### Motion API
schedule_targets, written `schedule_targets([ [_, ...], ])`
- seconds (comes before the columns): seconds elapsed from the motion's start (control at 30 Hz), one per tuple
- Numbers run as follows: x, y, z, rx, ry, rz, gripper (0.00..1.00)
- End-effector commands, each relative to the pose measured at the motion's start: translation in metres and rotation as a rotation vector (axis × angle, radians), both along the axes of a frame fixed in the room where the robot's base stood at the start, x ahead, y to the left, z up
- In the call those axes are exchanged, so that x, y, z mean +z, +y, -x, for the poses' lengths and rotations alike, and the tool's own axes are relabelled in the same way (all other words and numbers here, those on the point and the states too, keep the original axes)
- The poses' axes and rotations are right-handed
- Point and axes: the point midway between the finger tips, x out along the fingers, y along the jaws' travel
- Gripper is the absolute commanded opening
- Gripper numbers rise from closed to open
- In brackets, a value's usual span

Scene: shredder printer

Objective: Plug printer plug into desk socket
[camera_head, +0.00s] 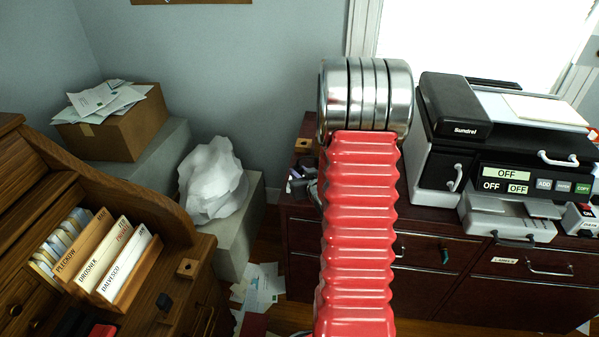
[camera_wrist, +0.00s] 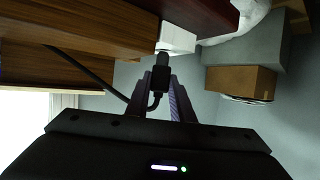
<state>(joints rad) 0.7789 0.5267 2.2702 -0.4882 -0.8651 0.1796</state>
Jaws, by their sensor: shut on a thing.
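My gripper (camera_wrist: 163,98) is shut on a black plug (camera_wrist: 161,73) in the wrist view. The plug sticks out past the fingertips, and a black cable (camera_wrist: 92,77) curves from it toward the upper left. In the head view my red arm blocks the middle, and neither the gripper nor the held plug shows. A small wooden socket block (camera_head: 187,268) with a dark hole sits on the wooden desk (camera_head: 190,240) at the left. The printer (camera_head: 505,150) stands on the dark red cabinet at the right, with its panel reading OFF.
A file rack (camera_head: 110,262) with labelled cards stands on the desk beside the socket block, and a small black object (camera_head: 164,302) lies nearby. A cardboard box (camera_head: 115,125) and a crumpled white bag (camera_head: 212,180) stand behind. Papers (camera_head: 262,285) lie on the floor before the cabinet (camera_head: 440,280).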

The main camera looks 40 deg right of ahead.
Motion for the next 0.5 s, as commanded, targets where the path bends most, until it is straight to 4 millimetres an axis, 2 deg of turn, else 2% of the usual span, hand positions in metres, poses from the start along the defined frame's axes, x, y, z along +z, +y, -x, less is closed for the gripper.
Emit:
schedule_targets([
  [0.5, -0.0109, 0.0, -0.0002, 0.0, -0.001, 0.0, 0.0],
])
